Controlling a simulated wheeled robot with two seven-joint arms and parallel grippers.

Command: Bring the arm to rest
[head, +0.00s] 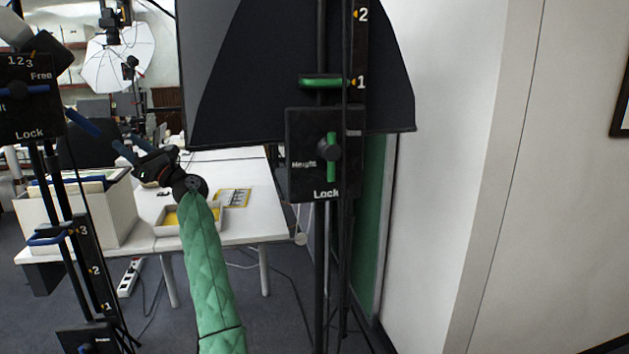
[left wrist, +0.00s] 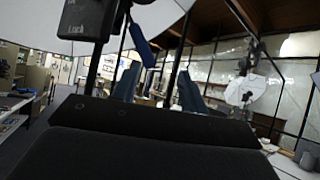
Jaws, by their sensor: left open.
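My left arm (head: 207,265), in a green quilted sleeve, reaches up from the bottom of the head view. Its dark gripper with blue fingers (head: 91,127) is raised in front of the white table, pointing up and left. The left wrist view shows the two blue fingers (left wrist: 158,70) spread apart with nothing between them. The gripper is open and empty. My right gripper is in neither view.
A black stand with a lock box (head: 29,112) rises at the left, near the fingers. Another stand (head: 325,155) with a black panel is right of the arm. The white table (head: 255,225) bears a box (head: 115,218) and a shallow tray (head: 205,232). A white wall closes the right.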

